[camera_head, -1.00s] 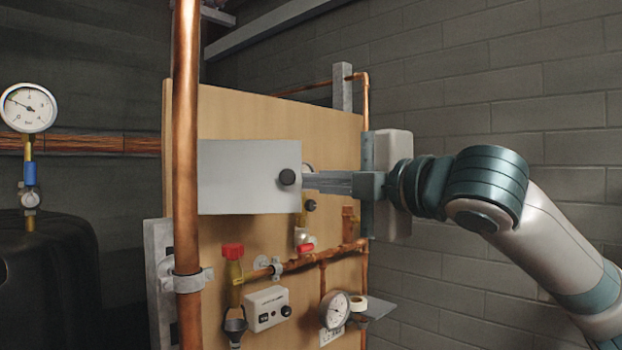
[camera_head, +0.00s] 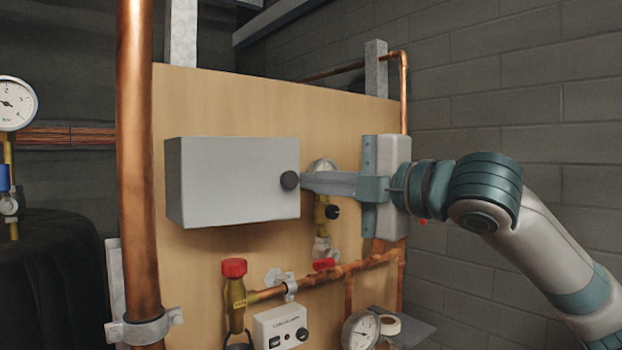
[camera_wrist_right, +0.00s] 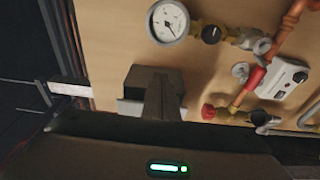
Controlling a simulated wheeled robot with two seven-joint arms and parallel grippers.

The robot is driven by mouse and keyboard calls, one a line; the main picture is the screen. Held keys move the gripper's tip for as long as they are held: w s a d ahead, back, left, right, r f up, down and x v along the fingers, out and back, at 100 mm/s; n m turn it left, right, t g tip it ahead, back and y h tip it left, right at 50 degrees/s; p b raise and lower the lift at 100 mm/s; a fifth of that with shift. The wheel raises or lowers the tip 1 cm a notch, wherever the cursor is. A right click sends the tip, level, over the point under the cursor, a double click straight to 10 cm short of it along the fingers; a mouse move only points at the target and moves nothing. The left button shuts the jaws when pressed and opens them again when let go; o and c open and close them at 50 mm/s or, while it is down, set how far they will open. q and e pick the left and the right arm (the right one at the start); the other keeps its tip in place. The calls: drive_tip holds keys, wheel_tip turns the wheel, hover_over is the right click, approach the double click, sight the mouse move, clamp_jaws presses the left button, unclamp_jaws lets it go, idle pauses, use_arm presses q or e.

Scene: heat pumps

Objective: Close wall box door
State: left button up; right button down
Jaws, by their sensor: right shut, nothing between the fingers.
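The grey wall box (camera_head: 225,183) is mounted on the wooden panel in the head view. Its door looks shut flat against the box body, with a round black knob (camera_head: 289,180) at its right edge. My right gripper (camera_head: 306,182) is shut and empty, its fingertips at the right side of the knob, touching or very close to it. In the right wrist view the shut fingers (camera_wrist_right: 160,95) point at the panel, and a light-grey part of the box shows only as a small piece beside them. My left gripper is not in view.
A vertical copper pipe (camera_head: 137,180) stands in front of the panel's left edge. Below the box are a red-capped valve (camera_head: 234,268), a white control unit (camera_head: 281,327) and a gauge (camera_head: 360,331). A dark tank (camera_head: 50,280) is at the far left.

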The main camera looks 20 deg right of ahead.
drive_tip(key=shift+w+a, duration=0.35)
drive_tip(key=shift+s+d, duration=0.1)
idle(0.3)
drive_tip(key=b+v, duration=0.6)
drive_tip(key=v, duration=1.1)
drive_tip(key=shift+d, duration=0.2)
